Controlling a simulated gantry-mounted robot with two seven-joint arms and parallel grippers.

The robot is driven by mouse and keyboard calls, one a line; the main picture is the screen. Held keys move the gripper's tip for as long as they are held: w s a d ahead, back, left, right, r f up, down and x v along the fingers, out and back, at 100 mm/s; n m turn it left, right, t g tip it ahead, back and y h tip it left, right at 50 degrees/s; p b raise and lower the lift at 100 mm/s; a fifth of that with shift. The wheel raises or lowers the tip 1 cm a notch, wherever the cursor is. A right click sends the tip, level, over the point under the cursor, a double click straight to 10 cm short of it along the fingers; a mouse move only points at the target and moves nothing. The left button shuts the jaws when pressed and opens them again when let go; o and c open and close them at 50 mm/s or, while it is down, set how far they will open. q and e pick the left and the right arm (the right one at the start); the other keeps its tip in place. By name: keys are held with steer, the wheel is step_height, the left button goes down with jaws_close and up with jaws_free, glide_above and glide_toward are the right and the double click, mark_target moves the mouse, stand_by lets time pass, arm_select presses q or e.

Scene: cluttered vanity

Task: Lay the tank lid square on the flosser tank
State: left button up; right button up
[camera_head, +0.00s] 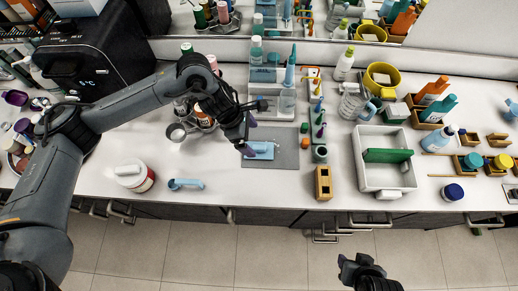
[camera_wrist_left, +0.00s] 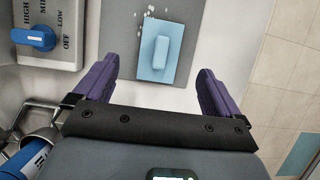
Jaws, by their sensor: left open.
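The tank lid (camera_head: 262,147) is a flat light-blue plate with a raised handle bar. It lies on a grey mat (camera_head: 287,158), and the left wrist view shows it (camera_wrist_left: 149,72) beyond and between my fingertips. My left gripper (camera_head: 250,136) is open and empty, its purple fingers apart at the lid's left side in the head view. The flosser (camera_head: 270,75) stands behind the mat, with a clear tank (camera_head: 287,102) at its right. Its dial panel (camera_wrist_left: 35,38) shows in the left wrist view. My right gripper (camera_head: 362,270) hangs in front of the counter; its jaw opening is unclear.
A metal holder with bottles (camera_head: 203,118) stands left of my left gripper. A narrow rack (camera_head: 317,118) of small coloured items borders the mat's right. A wooden block (camera_head: 323,183) and white bin (camera_head: 387,178) stand farther right. The counter in front of the mat is mostly clear.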

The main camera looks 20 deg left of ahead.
mark_target(259, 147)
arm_select(q)
steer(key=shift+p+x, duration=0.5)
steer(key=shift+x, duration=3.05)
steer(key=shift+s, duration=0.1)
steer(key=c, duration=1.1)
